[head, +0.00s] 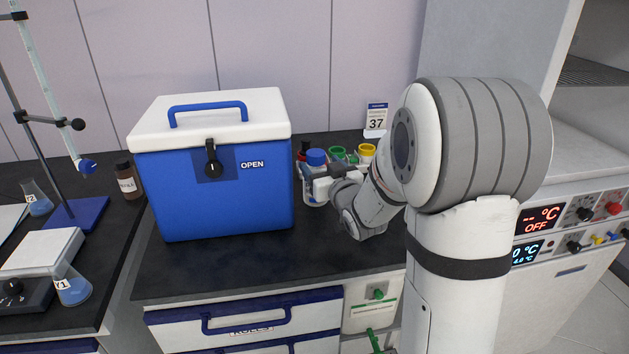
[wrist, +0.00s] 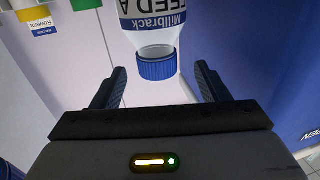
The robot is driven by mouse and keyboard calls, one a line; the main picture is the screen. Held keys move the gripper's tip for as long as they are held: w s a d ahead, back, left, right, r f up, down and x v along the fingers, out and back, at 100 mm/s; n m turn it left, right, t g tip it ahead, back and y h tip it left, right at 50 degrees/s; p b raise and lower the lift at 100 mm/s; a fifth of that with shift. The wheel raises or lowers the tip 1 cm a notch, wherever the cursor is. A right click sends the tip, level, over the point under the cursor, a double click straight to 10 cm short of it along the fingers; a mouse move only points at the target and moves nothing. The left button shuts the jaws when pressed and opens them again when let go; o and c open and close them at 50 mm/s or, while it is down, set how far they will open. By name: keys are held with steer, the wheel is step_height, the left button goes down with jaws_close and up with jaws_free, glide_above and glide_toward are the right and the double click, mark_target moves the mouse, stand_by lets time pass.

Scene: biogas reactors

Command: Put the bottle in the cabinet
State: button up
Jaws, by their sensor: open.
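The blue cool box (head: 215,195) with a white lid is close left of my gripper. Other capped bottles, green (head: 338,153) and yellow (head: 367,151), stand by the bottle. Temperature displays (head: 538,219) are below the cabinet. The bench front is clear.

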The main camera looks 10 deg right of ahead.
mark_target(320, 163)
steer(key=w, duration=0.5)
steer(key=shift+a+f, duration=0.25)
steer(key=shift+a, duration=0.05)
steer(key=shift+c, duration=0.3)
steer(key=shift+s, duration=0.1)
jaws_close()
